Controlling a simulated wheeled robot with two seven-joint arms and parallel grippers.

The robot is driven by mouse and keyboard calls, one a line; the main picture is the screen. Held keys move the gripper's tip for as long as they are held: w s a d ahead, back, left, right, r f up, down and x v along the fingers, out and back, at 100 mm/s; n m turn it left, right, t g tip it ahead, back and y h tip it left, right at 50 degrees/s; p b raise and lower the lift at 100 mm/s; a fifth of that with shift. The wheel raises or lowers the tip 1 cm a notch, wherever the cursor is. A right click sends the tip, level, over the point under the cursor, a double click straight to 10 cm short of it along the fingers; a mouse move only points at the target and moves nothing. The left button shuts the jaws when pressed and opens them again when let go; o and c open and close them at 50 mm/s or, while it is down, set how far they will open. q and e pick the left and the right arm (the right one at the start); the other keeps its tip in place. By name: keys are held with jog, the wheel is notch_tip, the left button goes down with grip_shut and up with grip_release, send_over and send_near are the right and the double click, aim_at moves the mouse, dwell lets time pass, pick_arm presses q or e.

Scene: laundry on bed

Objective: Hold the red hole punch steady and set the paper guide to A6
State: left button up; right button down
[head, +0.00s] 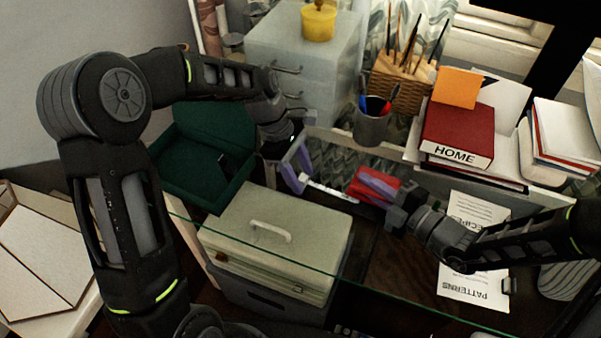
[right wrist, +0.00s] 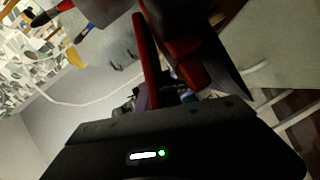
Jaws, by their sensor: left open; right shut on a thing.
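The red hole punch (head: 358,189) is on the desk near the middle of the head view. A pale, thin paper guide (head: 330,190) reaches out from its left side. My right gripper (head: 379,186) comes in from the right and is shut on the hole punch. The punch's red parts (right wrist: 182,45) show close up in the right wrist view, where the fingertips are dark and hard to make out. My left gripper (head: 295,170) is open, its purple fingers just left of the guide's left end. The guide's size marks are too small to read.
A green open box (head: 185,190) and a pale lidded box (head: 265,220) stand left. A pen cup (head: 371,125) and a red HOME book (head: 457,135) are behind. A glass edge (head: 400,285) crosses the front. Printed sheets (head: 470,290) lie right.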

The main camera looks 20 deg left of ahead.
pick_arm(q)
grip_shut()
dwell(0.3)
dwell(1.1)
